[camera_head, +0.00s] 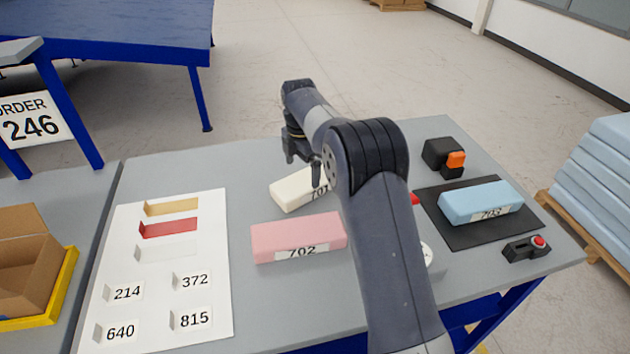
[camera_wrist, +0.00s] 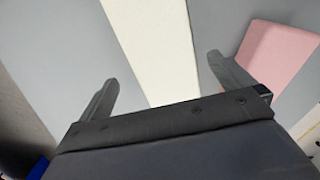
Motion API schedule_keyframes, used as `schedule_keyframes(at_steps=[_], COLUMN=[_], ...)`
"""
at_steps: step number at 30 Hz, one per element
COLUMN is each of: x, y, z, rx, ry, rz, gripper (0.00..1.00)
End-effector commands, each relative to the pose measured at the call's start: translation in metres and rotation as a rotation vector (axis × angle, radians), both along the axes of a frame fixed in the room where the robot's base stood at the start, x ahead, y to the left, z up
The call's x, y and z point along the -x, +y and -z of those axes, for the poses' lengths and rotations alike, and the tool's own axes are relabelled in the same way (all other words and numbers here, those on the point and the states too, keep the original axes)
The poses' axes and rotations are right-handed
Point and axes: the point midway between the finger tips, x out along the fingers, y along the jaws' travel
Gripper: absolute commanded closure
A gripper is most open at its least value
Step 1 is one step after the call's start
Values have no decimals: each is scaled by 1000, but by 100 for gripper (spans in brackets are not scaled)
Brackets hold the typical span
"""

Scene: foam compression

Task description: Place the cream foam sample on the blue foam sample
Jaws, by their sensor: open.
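The cream foam sample (camera_head: 292,189), a block with a label reading 701, lies on the grey table, partly hidden by my arm in the head view. The blue foam sample (camera_head: 480,200), labelled 703, lies on a dark mat (camera_head: 454,229) at the right. My gripper (camera_head: 303,163) is over the cream foam. In the wrist view my gripper (camera_wrist: 160,85) is open, and the cream foam (camera_wrist: 150,40) shows as a strip between its two fingers, with grey table visible on both sides of it. The height of the fingertips relative to the foam is hard to tell.
A pink foam block (camera_head: 298,237), labelled 702, lies just in front of the cream one and shows right in the wrist view (camera_wrist: 278,50). A black and orange device (camera_head: 442,156) and a red-button box (camera_head: 526,249) flank the mat. A white card sheet (camera_head: 160,270) lies left.

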Motion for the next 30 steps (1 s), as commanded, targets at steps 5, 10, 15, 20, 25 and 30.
schedule_keyframes(at_steps=[5,10,15,20,25,30], x=[1,3,3,3,3,3], y=[-1,-2,-2,-2,-2,-2], z=[12,36,57,60,60,60], rx=[0,1,0,0,0,0], ry=[0,3,0,-2,-2,-2], rz=[1,1,1,1,1,1], gripper=[0,0,0,0,5,19])
